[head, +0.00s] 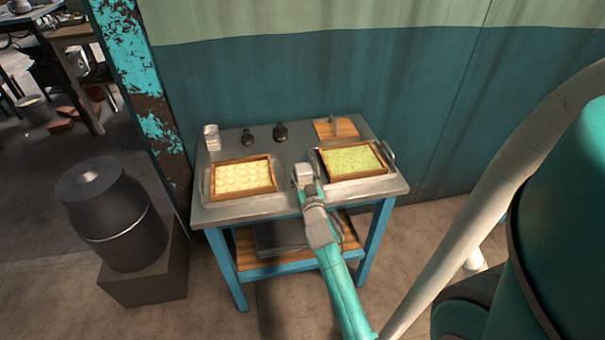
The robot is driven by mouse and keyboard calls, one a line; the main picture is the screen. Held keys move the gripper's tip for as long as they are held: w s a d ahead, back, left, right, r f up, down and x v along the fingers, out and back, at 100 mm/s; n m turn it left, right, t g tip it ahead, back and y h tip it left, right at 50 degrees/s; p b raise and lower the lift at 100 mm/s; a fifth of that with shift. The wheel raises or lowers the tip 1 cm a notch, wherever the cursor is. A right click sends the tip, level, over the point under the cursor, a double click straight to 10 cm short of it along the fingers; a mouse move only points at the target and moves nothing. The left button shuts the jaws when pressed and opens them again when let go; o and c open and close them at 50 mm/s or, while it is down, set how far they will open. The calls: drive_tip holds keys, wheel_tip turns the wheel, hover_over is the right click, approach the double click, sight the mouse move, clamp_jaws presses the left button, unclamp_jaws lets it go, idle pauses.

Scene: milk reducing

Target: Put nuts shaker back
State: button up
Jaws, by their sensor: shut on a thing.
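My gripper (305,184) is over the front middle of the metal-topped table (270,209), between two trays. It is shut on a small pale container, taken to be the nuts shaker (303,169). The container looks upright, but its label and contents are too small to read. I cannot tell whether it touches the tabletop. A similar pale jar (211,138) stands at the back left of the table.
A wood-framed tray (243,193) with pale round pieces lies left of my gripper, and a tray (353,176) of green filling lies right. A wooden board (322,130) with a grey upright piece is at the back right. A wall stands close behind.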

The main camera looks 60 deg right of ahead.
drive_tip(key=shift+x, duration=0.95)
drive_tip(key=shift+a+f, duration=0.1)
drive_tip(key=shift+f, duration=0.1)
drive_tip(key=o, duration=1.3)
drive_tip(key=shift+c, duration=0.2)
